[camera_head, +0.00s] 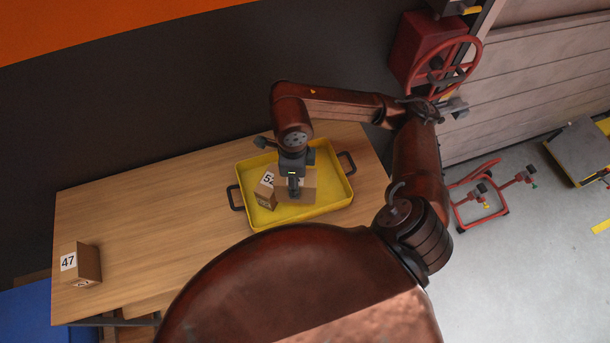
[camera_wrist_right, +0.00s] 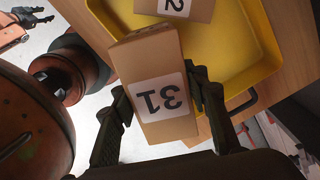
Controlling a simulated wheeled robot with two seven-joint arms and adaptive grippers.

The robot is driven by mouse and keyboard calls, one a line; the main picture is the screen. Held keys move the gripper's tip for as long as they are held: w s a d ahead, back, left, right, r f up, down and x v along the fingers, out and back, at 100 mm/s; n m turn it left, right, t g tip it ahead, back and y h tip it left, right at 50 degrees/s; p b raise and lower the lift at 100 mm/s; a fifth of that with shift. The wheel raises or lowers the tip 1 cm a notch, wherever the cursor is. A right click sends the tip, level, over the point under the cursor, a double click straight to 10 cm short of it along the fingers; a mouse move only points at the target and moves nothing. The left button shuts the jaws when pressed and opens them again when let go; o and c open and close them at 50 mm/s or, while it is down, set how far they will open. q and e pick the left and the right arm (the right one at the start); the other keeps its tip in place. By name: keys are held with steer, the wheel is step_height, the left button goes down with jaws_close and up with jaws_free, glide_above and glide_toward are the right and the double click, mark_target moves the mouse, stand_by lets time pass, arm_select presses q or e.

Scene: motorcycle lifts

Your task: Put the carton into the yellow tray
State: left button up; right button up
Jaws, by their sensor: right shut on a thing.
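The yellow tray (camera_head: 332,201) lies on the wooden table, with a black handle at each end. My right gripper (camera_head: 293,190) points down over the tray and is shut on a brown carton (camera_head: 309,183). In the right wrist view this carton (camera_wrist_right: 150,60) bears the label 31 and sits between the fingers (camera_wrist_right: 159,80). I cannot tell whether its underside touches the tray floor. Another carton, labelled 52 (camera_head: 265,191), is in the tray just left of the held one; it shows partly in the wrist view (camera_wrist_right: 180,8).
A carton labelled 47 (camera_head: 88,264) stands near the table's left end. The table (camera_head: 150,210) is clear between it and the tray. A red wheeled unit (camera_head: 435,60) stands by the wall, and a red stand (camera_head: 480,200) is on the floor at right.

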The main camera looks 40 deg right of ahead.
steer(key=w+d+f+p, duration=0.1)
steer(key=d+f, duration=0.2)
steer(key=w+d+f+p, duration=0.1)
steer(key=w+d+f, duration=0.1)
steer(key=d+f, duration=0.1)
steer(key=w+d+f+p, duration=0.1)
steer(key=d+f, duration=0.2)
steer(key=f, duration=0.1)
steer(key=shift+w+d+f, duration=0.35)
steer(key=shift+d, duration=0.05)
steer(key=shift+f, duration=0.45)
steer(key=shift+f, duration=0.1)
steer(key=o, duration=1.3)
